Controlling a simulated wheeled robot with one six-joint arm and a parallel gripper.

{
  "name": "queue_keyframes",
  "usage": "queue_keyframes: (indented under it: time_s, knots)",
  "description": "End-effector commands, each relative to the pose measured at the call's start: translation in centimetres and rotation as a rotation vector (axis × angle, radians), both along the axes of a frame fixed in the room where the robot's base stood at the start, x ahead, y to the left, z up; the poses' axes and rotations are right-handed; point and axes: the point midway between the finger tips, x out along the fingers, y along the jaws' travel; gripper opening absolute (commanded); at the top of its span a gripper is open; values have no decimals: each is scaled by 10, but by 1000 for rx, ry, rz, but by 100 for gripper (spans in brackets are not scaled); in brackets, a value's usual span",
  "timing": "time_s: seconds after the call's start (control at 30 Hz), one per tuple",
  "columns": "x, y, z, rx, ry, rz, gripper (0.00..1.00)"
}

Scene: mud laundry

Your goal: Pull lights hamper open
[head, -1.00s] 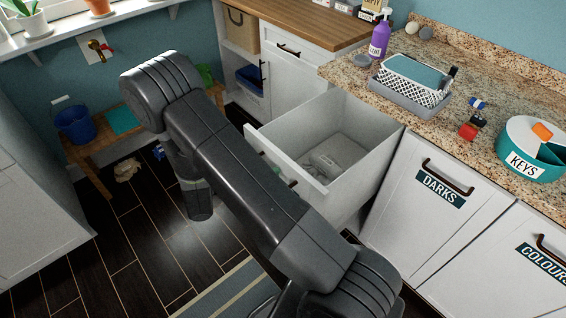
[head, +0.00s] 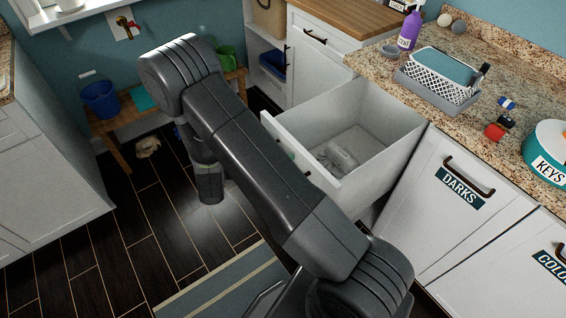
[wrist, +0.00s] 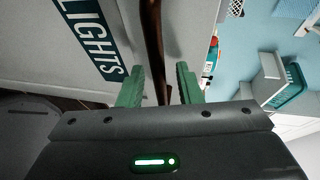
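The lights hamper (head: 315,118) is a white tilt-or-slide drawer standing well out from the cabinet, with a pale grey bundle (head: 337,158) inside. In the wrist view its front (wrist: 55,45) carries a dark teal LIGHTS label (wrist: 92,38). Its bronze bar handle (wrist: 153,45) runs between the green fingers of my gripper (wrist: 158,86). A gap shows between the handle and the right finger; the left finger is close to it, and contact is unclear. In the head view my arm hides the gripper and most of the handle.
The DARKS hamper (head: 455,195) is closed to the right, under a granite counter (head: 440,115). A striped rug (head: 225,285) lies on the dark floor. A low bench with a blue bucket (head: 100,99) stands at the back left. A white cabinet (head: 45,170) is at left.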

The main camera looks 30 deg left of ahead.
Motion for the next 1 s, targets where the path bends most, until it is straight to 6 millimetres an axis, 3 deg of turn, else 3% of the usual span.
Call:
queue_keyframes:
  time_s: [0.17, 0.7, 1.0]
  knots:
    - [-8, 8, 2, 1, -1, 2, 32]
    - [-87, 81, 21, 3, -1, 2, 32]
    - [-100, 93, 26, 0, 0, 0, 32]
